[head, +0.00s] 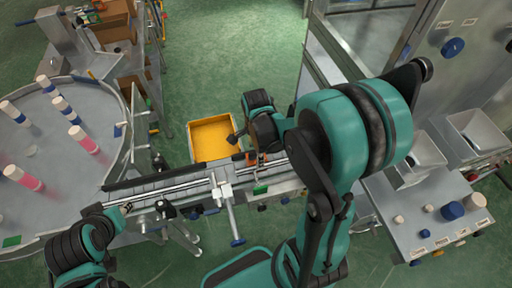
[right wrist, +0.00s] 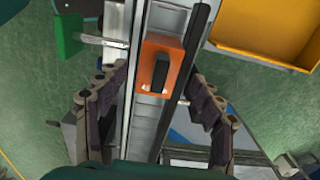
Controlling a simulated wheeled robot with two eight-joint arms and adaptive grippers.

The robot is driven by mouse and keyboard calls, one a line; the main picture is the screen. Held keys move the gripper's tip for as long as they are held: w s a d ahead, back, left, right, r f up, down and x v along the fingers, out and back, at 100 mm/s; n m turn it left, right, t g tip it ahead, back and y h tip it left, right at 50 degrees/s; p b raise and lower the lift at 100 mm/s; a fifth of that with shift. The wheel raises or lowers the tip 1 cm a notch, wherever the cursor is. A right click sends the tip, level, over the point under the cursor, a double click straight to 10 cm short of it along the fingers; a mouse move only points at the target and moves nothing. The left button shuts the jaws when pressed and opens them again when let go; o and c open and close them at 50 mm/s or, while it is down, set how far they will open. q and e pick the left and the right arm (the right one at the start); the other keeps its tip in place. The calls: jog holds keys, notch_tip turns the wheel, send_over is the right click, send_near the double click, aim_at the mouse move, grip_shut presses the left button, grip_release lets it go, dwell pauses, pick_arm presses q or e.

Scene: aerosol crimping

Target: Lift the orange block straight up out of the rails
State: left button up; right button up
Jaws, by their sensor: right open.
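The orange block (right wrist: 148,62) sits between the rails (right wrist: 197,45) of the conveyor in the right wrist view, with a dark upright piece on its face. In the head view it shows as a small orange patch (head: 251,157), partly hidden by my right gripper (head: 249,145). My right gripper (right wrist: 160,78) is open, one finger on each side of the rails, with the block between and just beyond the fingertips. I see no clear contact. My left arm's end (head: 125,208) is at the lower left by the rail's left end; its jaws are too small to read.
A yellow bin (head: 212,138) stands just behind the rails and also shows in the right wrist view (right wrist: 270,30). A green block (right wrist: 68,32) is beside the rail. A round table (head: 60,140) with several cylinders stands left. A control panel (head: 440,222) is at right.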

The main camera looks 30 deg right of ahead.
jog(key=shift+s+f, duration=0.15)
jog(key=shift+f, duration=0.05)
jog(key=c, duration=1.4)
jog(key=shift+c, duration=0.2)
jog(key=shift+r+p, duration=3.6)
jog(key=shift+r, duration=1.15)
grip_shut()
